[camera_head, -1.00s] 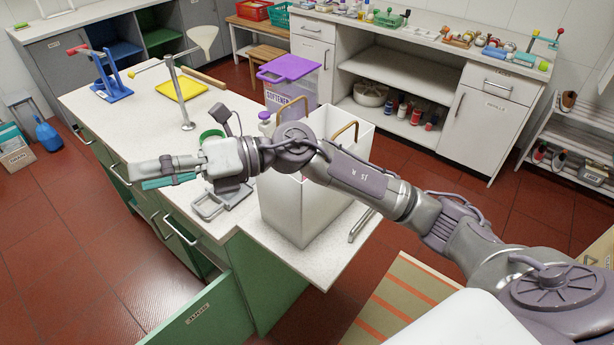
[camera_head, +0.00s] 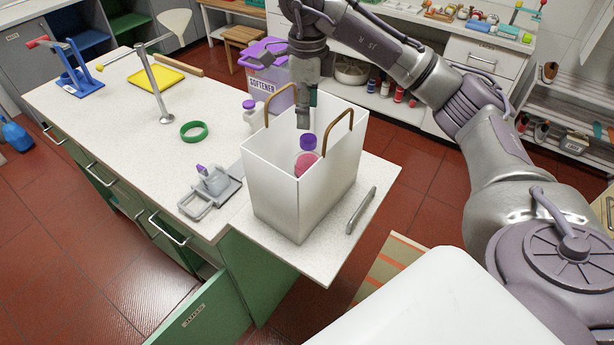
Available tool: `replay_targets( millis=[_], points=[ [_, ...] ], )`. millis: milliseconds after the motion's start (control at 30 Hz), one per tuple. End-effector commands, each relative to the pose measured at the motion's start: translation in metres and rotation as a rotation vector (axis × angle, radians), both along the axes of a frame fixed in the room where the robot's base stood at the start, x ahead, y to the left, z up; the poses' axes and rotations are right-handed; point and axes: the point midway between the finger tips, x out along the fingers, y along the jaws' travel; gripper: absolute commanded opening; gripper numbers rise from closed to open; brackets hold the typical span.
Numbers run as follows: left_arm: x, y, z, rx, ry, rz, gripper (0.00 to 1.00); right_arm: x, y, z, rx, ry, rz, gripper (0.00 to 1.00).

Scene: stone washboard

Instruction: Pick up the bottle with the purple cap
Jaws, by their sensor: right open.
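My right gripper (camera_head: 307,113) points down into the mouth of the white open bag (camera_head: 275,195), between its two brown handles. It is open, and one finger hides part of the other. Just below its fingertips, inside the bag, is a purple cap (camera_head: 308,141) with a pink rounded thing (camera_head: 306,160) at it; the bag's wall hides the lower part. I cannot tell whether the fingers touch the cap. A white bottle with a purple cap (camera_head: 251,114) stands on the counter behind the bag, partly hidden by it. My left gripper is not in view.
The counter (camera_head: 120,120) holds a green ring (camera_head: 194,131), a grey metal device (camera_head: 212,190), a yellow tray (camera_head: 165,77) and a metal post (camera_head: 157,90). A purple-lidded softener box (camera_head: 265,84) stands behind the bag. The counter's left middle is clear.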

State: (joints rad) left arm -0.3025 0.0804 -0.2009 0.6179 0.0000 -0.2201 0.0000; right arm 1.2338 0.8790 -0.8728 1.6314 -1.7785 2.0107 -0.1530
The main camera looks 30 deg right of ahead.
Motion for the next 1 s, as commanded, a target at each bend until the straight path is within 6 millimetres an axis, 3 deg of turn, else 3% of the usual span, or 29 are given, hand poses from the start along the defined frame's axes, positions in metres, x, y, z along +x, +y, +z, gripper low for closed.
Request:
replay_targets(
  millis=[33,200,333,567,700,1000],
  points=[
    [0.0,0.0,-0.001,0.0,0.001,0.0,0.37,-0.001,0.0,-0.011,0.002,0.004,0.001,0.67],
    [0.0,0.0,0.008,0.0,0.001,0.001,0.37,0.0,0.0,-0.03,0.0,0.001,0.001,0.67],
    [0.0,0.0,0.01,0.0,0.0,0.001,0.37,0.0,0.0,-0.037,0.001,0.0,0.001,0.67],
    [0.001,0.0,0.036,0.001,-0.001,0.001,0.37,0.003,-0.004,-0.064,0.001,0.006,0.001,0.67],
    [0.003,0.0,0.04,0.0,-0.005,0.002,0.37,0.004,-0.004,-0.083,0.003,0.001,0.001,0.67],
    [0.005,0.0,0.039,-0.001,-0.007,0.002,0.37,0.005,-0.004,-0.089,0.002,-0.002,0.002,0.65]
  ],
)
